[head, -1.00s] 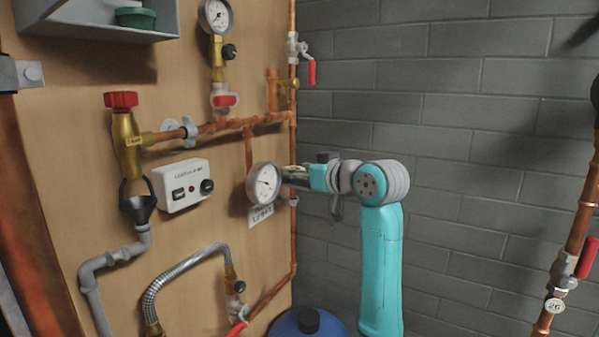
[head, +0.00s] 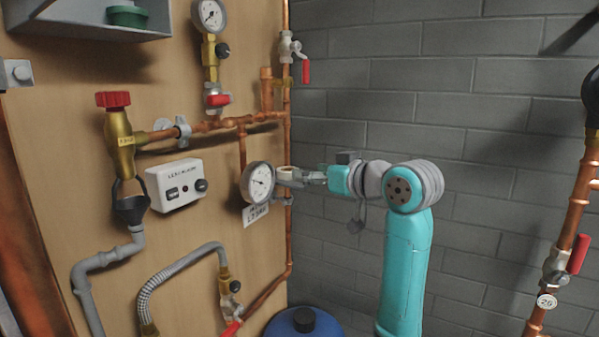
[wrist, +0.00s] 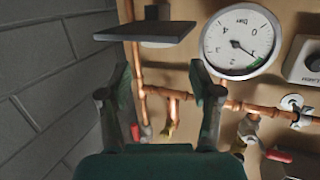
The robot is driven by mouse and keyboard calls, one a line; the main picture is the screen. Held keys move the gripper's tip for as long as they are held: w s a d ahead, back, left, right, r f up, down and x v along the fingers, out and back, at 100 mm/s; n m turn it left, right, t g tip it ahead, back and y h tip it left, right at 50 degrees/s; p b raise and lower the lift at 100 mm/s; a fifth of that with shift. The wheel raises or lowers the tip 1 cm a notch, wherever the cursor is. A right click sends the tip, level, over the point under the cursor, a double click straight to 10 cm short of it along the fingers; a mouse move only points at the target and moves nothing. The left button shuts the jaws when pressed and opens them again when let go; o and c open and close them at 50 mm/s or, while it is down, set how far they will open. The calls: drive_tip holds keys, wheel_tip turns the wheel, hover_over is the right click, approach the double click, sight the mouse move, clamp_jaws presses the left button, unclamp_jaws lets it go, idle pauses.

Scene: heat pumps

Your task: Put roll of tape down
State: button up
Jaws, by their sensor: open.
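The roll of tape looks like a small beige ring (head: 285,173) resting on a small grey shelf (head: 284,184) beside the lower pressure gauge. In the wrist view, which is upside down, a thin pale edge that looks like the tape (wrist: 160,44) lies against the flat shelf plate (wrist: 140,30). My gripper (head: 310,177) is just right of the tape in the head view, apart from it. In the wrist view my gripper (wrist: 160,85) has its two fingers spread with nothing between them.
The round gauge (head: 259,182) is close beside the shelf. Copper pipes (head: 288,230) run along the panel edge behind it. A red-handled valve (head: 305,70) is above. A blue tank (head: 305,325) is below. Free room lies in front of the grey brick wall (head: 450,110).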

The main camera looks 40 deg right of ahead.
drive_tip(key=s, duration=0.5)
drive_tip(key=shift+r, duration=0.35)
drive_tip(key=a+f+m+h, duration=0.15)
drive_tip(key=a+f, duration=0.35)
drive_tip(key=f, duration=0.9)
drive_tip(key=a+f+m+y, duration=0.15)
drive_tip(key=a+f, duration=0.35)
drive_tip(key=f, duration=0.9)
drive_tip(key=s+a+f+m+h, duration=0.1)
drive_tip(key=s+a+f, duration=0.4)
drive_tip(key=f, duration=0.5)
drive_tip(key=s+a+f+g, duration=0.1)
drive_tip(key=s+a+f, duration=0.25)
drive_tip(key=s, duration=0.35)
drive_tip(key=s+a+f, duration=0.3)
drive_tip(key=s+f, duration=0.2)
drive_tip(key=s, duration=0.2)
drive_tip(key=s+a+n, duration=0.2)
drive_tip(key=s, duration=0.7)
drive_tip(key=s+a+r+n+y, duration=0.1)
drive_tip(key=s+a+n, duration=0.1)
drive_tip(key=s, duration=0.8)
drive_tip(key=shift+a, duration=0.25)
